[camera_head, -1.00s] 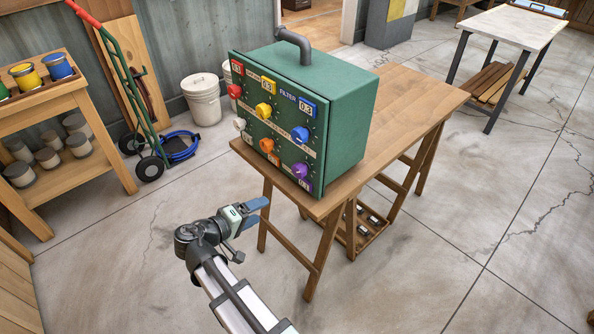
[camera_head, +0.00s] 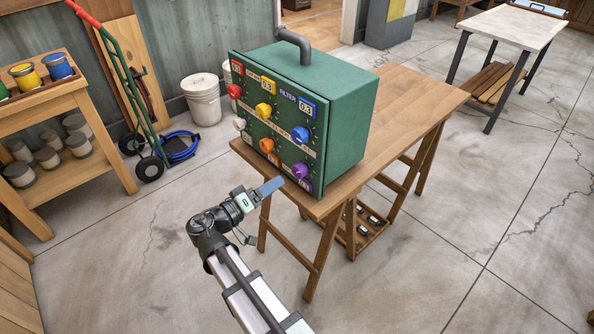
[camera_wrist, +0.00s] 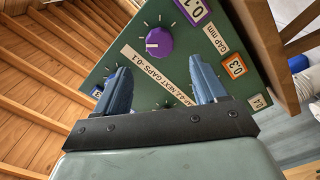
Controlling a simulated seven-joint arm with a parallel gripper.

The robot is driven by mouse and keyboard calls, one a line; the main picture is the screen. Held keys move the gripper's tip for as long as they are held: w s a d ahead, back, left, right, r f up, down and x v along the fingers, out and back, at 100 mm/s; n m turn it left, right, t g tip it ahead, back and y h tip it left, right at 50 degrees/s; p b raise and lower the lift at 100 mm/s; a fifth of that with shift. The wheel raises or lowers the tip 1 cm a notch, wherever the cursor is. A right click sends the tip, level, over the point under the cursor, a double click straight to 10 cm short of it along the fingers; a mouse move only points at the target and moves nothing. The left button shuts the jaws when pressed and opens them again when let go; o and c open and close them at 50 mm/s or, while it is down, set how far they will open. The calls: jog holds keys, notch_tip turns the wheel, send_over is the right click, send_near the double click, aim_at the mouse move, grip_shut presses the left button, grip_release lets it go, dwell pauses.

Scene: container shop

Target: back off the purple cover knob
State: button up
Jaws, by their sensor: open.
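The purple knob (camera_head: 299,170) is at the lower right of the front panel of a green cabinet (camera_head: 345,130). In the wrist view the purple knob (camera_wrist: 159,41) shows a white pointer line and stands beyond the fingertips, seen between them. My gripper (camera_head: 272,186) is in front of and below the panel's lower right, to the left of the purple knob and apart from it. In the wrist view my gripper (camera_wrist: 160,78) has its two blue fingers spread with nothing between them.
Other knobs share the panel: orange (camera_head: 266,145), blue (camera_head: 299,134), yellow (camera_head: 263,111), red (camera_head: 234,91) and white (camera_head: 239,124). The cabinet stands on a wooden table (camera_head: 412,110); its front edge and legs are close to my gripper.

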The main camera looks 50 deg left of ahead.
aim_at(295, 172)
jog(key=w, duration=1)
jog(key=c, duration=1)
jog(key=n, duration=0.4)
jog(key=shift+f+n, duration=0.1)
jog(key=shift+n, duration=0.2)
jog(key=n, duration=0.4)
jog(key=shift+n, duration=0.3)
